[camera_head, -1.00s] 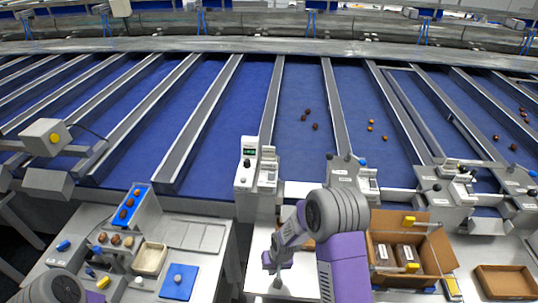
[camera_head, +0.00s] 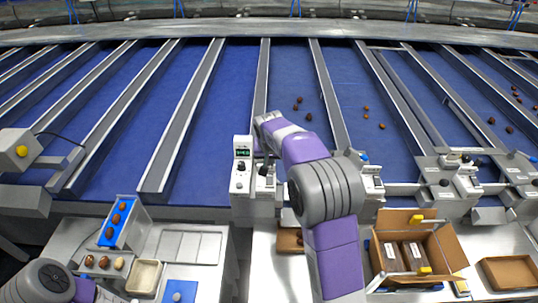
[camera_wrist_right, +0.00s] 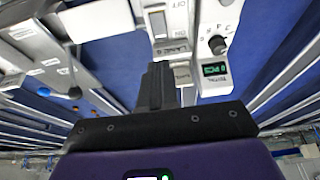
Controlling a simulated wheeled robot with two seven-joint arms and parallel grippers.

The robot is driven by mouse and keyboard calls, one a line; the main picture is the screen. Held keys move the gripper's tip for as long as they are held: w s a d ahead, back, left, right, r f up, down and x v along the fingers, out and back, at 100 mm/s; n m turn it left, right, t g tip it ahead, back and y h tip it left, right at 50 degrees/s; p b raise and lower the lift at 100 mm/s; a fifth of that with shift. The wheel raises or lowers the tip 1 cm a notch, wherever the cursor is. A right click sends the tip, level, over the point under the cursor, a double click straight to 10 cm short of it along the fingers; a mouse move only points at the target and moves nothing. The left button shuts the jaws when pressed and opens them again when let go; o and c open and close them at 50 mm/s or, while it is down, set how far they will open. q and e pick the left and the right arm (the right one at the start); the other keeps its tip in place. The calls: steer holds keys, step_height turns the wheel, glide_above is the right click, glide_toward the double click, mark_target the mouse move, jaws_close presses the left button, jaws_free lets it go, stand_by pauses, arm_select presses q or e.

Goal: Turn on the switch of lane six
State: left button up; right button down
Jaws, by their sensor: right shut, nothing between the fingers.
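The control post with a green display (camera_head: 243,153) stands at the near end of the blue lanes, and its switch panel (camera_head: 265,190) is beside it. In the right wrist view a rocker switch (camera_wrist_right: 159,25) sits in a white panel marked "OFF" and "LANE"; the lane number is not readable. My right gripper (camera_head: 263,168) reaches over this panel. In the right wrist view its closed, empty fingers (camera_wrist_right: 157,75) point at the panel just below the switch; contact cannot be told. Of my left arm only a grey joint and purple link show at the lower left; its gripper is not visible.
A black knob (camera_wrist_right: 217,45) and the green display (camera_wrist_right: 215,69) sit close beside the switch. A similar control post (camera_head: 371,182) is to the right. An open cardboard box (camera_head: 450,245), a blue date tray (camera_head: 137,232) and a beige bin (camera_head: 145,277) stand on the near tables.

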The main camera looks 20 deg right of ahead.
mark_target(270, 175)
arm_select(q)
steer(key=shift+w+r+p, duration=0.15)
steer(key=shift+r+p, duration=0.35)
steer(key=shift+r, duration=0.05)
arm_select(e)
steer(key=x, duration=0.9)
steer(key=shift+s+a+f, duration=0.15)
steer(key=shift+a+f, duration=0.05)
steer(key=shift+f, duration=0.05)
steer(key=shift+s, duration=0.1)
arm_select(q)
steer(key=shift+f, duration=0.1)
